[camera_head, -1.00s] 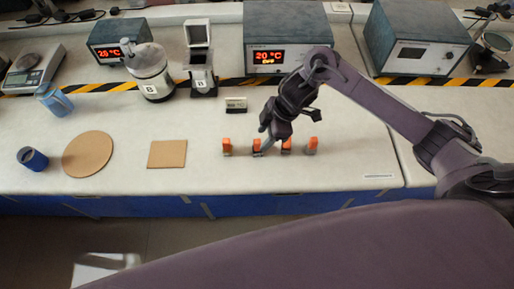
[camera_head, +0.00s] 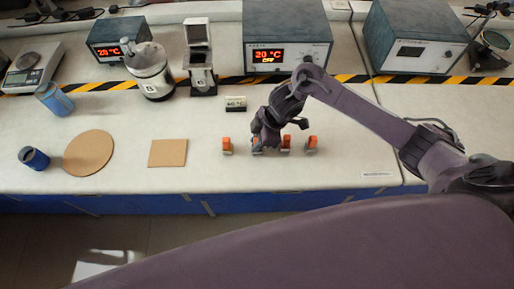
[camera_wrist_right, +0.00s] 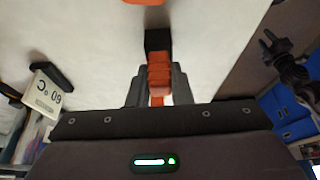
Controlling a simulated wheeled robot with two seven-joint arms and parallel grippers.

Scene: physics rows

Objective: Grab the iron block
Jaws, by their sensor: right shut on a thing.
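Several small blocks with orange tops stand in a row near the front of the bench: one at the far left (camera_head: 227,146), one right of my gripper (camera_head: 286,144), and one at the right end (camera_head: 311,144). My right gripper (camera_head: 258,149) points down over the second block from the left and hides most of it. In the right wrist view this block (camera_wrist_right: 158,42) has a dark end and an orange grip, with the two grey fingers shut on the orange part. Its dark end could be iron, but no label shows. My left gripper is not in view.
A small 60 °C sign (camera_head: 236,103) stands just behind the row. A square cork mat (camera_head: 168,153), a round cork mat (camera_head: 88,153) and a blue cup (camera_head: 33,158) lie to the left. Heater boxes (camera_head: 288,35) stand at the back. The bench right of the row is clear.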

